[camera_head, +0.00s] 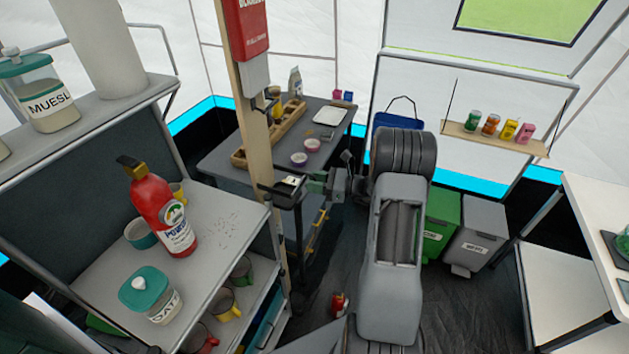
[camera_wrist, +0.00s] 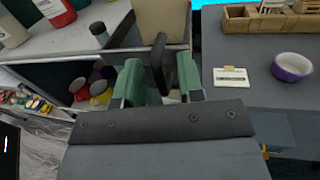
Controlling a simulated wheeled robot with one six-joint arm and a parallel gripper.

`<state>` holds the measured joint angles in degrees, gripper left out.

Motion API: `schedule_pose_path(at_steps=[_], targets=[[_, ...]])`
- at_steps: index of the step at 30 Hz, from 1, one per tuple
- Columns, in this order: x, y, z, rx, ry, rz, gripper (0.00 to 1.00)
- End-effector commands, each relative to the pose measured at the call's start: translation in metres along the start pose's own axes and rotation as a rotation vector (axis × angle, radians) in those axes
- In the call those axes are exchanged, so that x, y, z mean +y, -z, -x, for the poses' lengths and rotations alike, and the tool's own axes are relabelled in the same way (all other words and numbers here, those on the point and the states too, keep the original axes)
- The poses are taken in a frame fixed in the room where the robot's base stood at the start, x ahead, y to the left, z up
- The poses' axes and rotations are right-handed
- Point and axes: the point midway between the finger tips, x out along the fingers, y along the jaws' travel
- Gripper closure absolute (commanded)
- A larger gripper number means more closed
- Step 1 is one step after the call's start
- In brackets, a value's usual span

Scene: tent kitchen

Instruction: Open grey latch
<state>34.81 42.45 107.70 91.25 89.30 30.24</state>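A dark grey latch (camera_wrist: 159,60) stands out from the wooden post (camera_wrist: 163,14) in the wrist view; its upright lever lies between my fingers. In the head view the latch's dark bar (camera_head: 272,190) sits on the post (camera_head: 248,110) at about table height. My gripper (camera_wrist: 159,82) has green fingers set wide apart, one on each side of the lever, with no clear grip on it. My gripper also shows in the head view (camera_head: 318,184), just right of the post. Its fingertips' exact contact with the latch cannot be told.
A shelf unit (camera_head: 225,207) with a red bottle (camera_head: 160,208), jars and mugs stands left of the post. A dark table (camera_head: 215,160) with a purple bowl (camera_wrist: 292,66) lies behind. Green (camera_head: 440,222) and grey (camera_head: 478,232) bins stand to the right.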

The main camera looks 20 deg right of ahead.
Motion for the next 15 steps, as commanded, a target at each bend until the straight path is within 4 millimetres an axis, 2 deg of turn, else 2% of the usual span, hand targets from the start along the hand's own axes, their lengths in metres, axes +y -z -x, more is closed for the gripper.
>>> schedule_pose_path(at_steps=[10,15], targets=[[0.0000,0.0002,-0.0027,0.000,0.000,0.000,0.65],[0.0000,0.0002,-0.0026,0.000,0.000,0.000,0.80]])
